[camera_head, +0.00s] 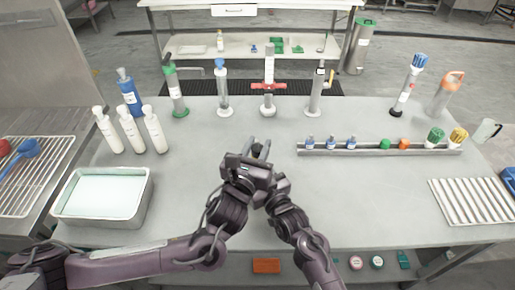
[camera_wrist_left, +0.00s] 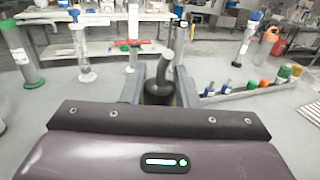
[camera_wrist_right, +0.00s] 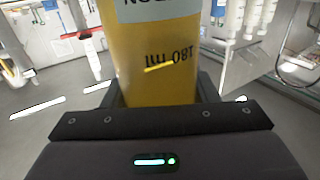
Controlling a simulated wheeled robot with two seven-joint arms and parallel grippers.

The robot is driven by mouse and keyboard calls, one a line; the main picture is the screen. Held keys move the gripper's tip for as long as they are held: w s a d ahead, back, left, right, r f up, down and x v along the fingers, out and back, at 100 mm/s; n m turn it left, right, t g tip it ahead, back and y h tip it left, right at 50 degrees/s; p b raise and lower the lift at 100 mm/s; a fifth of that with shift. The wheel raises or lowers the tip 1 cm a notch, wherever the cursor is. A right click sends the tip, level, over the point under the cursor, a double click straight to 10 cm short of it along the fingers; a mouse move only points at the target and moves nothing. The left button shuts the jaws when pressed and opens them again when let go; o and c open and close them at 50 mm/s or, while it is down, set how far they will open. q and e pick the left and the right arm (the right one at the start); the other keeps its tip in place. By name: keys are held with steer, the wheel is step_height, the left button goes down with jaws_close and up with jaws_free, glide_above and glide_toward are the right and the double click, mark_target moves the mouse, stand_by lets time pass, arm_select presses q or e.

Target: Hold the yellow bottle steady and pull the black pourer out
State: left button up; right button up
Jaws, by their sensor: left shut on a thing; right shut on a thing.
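My left gripper (camera_head: 256,160) is shut on the black pourer (camera_wrist_left: 159,88), whose bent spout points up between the fingers in the left wrist view. The pourer's dark tip (camera_head: 257,149) also shows in the head view. My right gripper (camera_wrist_right: 155,92) is shut around the yellow bottle (camera_wrist_right: 157,60), which stands between its fingers and fills the middle of the right wrist view. The bottle bears printed volume text. In the head view my grippers hide the bottle, one hand close above the other. I cannot tell whether the pourer is still seated in the bottle's neck.
A metal rack (camera_head: 380,151) with several small capped bottles lies to the right. Cylinders and stands line the back of the table (camera_head: 210,190). White bottles (camera_head: 131,128) and a tray of pale liquid (camera_head: 102,195) are at left. A ribbed plate (camera_head: 474,200) lies far right.

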arm_select(q)
step_height(320, 180, up, 10)
steer(key=shift+r, duration=0.1)
stand_by(0.4)
arm_select(e)
steer(key=o, duration=1.3)
steer(key=shift+c, duration=0.2)
